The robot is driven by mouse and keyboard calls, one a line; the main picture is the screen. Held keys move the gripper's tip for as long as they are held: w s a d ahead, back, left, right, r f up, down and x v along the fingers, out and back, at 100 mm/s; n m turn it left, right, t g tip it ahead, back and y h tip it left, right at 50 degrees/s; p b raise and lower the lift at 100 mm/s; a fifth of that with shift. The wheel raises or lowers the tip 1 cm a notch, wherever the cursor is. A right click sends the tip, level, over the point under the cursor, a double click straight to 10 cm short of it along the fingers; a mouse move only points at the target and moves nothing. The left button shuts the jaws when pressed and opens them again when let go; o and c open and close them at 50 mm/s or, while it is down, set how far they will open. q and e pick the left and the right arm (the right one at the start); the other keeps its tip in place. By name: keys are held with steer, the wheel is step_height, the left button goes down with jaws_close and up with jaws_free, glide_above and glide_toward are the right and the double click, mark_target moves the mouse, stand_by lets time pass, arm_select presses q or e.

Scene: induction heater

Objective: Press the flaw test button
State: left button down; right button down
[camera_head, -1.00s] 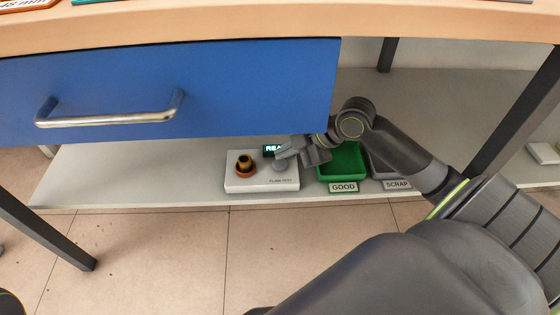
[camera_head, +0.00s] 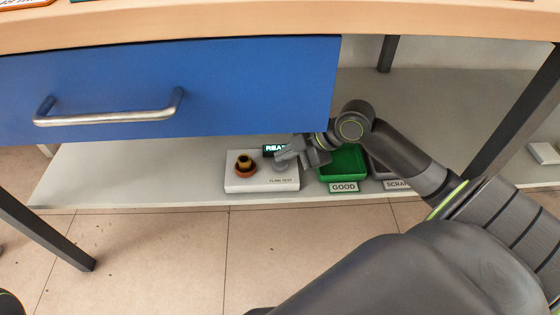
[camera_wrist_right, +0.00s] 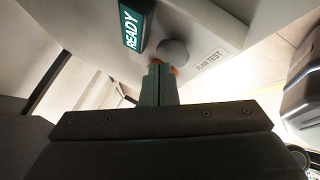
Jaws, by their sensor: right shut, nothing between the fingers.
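The white flaw test box (camera_head: 260,184) stands on the low shelf under the blue drawer. It carries a brass-coloured part in an orange-brown ring (camera_head: 245,165) and a display (camera_head: 272,149) lit with letters. In the right wrist view the display (camera_wrist_right: 131,27) reads READY. A round grey button (camera_wrist_right: 173,51) sits beside the FLAW TEST label (camera_wrist_right: 209,60). My right gripper (camera_head: 283,158) is shut and empty over the right part of the box, at the button. In the wrist view its fingertips (camera_wrist_right: 159,68) are just short of the button; contact cannot be told. My left gripper is not in view.
A green tray labelled GOOD (camera_head: 328,175) stands right of the box, with a grey SCRAP tray (camera_head: 378,172) beyond it, partly behind my arm. The blue drawer (camera_head: 230,95) hangs above. The shelf (camera_head: 120,180) is clear left of the box.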

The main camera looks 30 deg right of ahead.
mark_target(285, 163)
steer(key=shift+f+b, duration=0.35)
steer(key=shift+f, duration=0.2)
stand_by(0.4)
steer(key=shift+r, duration=0.1)
steer(key=shift+r+p, duration=0.85)
steer(key=shift+p, duration=0.15)
steer(key=shift+r, duration=0.1)
step_height(285, 163, up, 5)
steer(key=p, duration=0.5)
stand_by(0.6)
